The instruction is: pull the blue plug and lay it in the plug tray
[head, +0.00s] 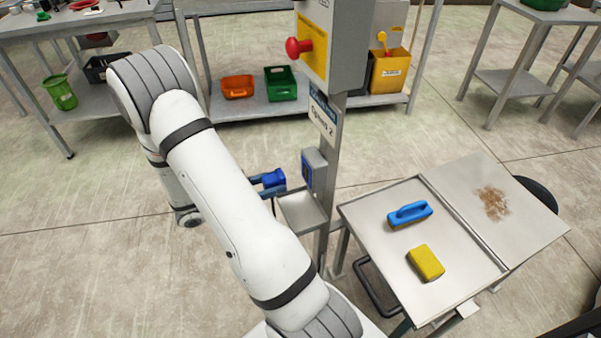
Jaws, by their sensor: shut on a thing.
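The blue plug (274,179) is held to the left of the grey socket box (315,168) on the post. A gap shows between the plug and the box's blue face. My gripper (267,186) is shut on the plug; my white arm hides most of its rear. The small metal plug tray (304,214) is fixed to the post below the box. Its visible floor is bare. The plug is above and to the left of this tray. A dark cable hangs below the plug.
The post (328,200) stands right of my gripper, with a control box and red knob (298,47) above. A steel table (375,215) at the right holds a blue brush (409,214) and a yellow sponge (426,262). Shelves with bins stand behind.

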